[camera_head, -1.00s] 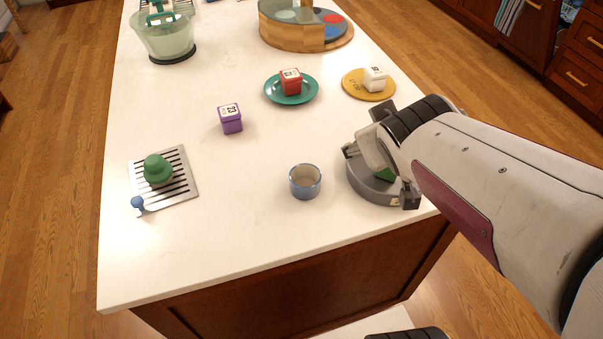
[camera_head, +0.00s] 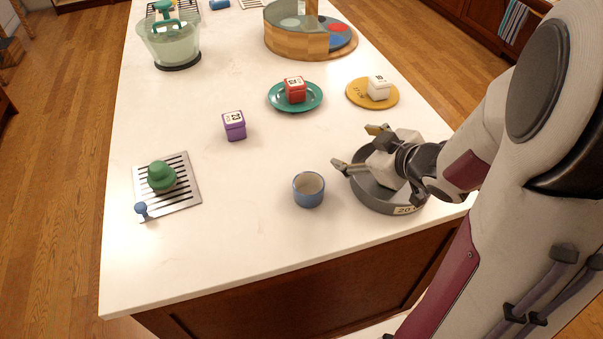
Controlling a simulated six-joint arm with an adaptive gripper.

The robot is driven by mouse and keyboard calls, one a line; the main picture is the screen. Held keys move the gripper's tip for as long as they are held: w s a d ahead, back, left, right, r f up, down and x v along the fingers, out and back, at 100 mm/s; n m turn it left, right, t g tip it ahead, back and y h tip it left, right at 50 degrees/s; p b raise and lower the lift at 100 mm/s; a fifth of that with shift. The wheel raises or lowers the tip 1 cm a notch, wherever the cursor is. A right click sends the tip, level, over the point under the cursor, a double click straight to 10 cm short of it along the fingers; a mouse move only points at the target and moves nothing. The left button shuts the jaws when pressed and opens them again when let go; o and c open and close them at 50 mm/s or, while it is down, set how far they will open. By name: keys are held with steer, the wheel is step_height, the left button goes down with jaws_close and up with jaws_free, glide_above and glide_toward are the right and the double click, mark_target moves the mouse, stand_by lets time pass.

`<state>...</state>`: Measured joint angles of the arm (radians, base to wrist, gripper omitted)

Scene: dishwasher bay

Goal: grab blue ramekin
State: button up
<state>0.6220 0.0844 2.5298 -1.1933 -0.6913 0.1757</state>
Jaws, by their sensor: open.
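The blue ramekin (camera_head: 309,196) stands upright on the white counter near its front edge, with its pale inside showing. My gripper (camera_head: 356,148) is open, with its two fingers spread and pointing left. It is over the grey round pan, up and to the right of the ramekin. The lower fingertip is close to the ramekin's right side in the picture, but it appears apart from it. Nothing shows between the fingers.
The grey pan (camera_head: 372,196) is right of the ramekin, partly under my gripper. A purple box (camera_head: 234,126), a green plate (camera_head: 279,103) with a red box and a yellow board (camera_head: 358,98) with a white box lie farther back. A slotted metal tray (camera_head: 190,195) is left.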

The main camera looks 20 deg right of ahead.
mark_target(297, 183)
steer(key=s+a+f+y, duration=0.1)
steer(key=a+y, duration=0.1)
steer(key=y, duration=0.1)
steer(key=s+a+f+n+y, duration=0.1)
steer(key=a, duration=0.1)
steer(key=shift+s+a+f+y, duration=0.1)
steer(key=shift+s+f+y, duration=0.2)
steer(key=shift+s+f, duration=0.05)
steer(key=s, duration=0.1)
steer(key=s+a+f+y, duration=0.1)
steer(key=s+y, duration=0.1)
steer(key=shift+a+f+g, duration=0.2)
steer(key=shift+a+g, duration=0.1)
steer(key=shift+g, duration=0.1)
steer(key=shift+s+a+f+n+y, duration=0.1)
steer(key=shift+s+a+n+y, duration=0.2)
steer(key=shift+s, duration=0.2)
steer(key=shift+w, duration=0.1)
steer(key=shift+x, duration=1.25)
steer(key=shift+a, duration=0.1)
steer(key=shift+x, duration=2.55)
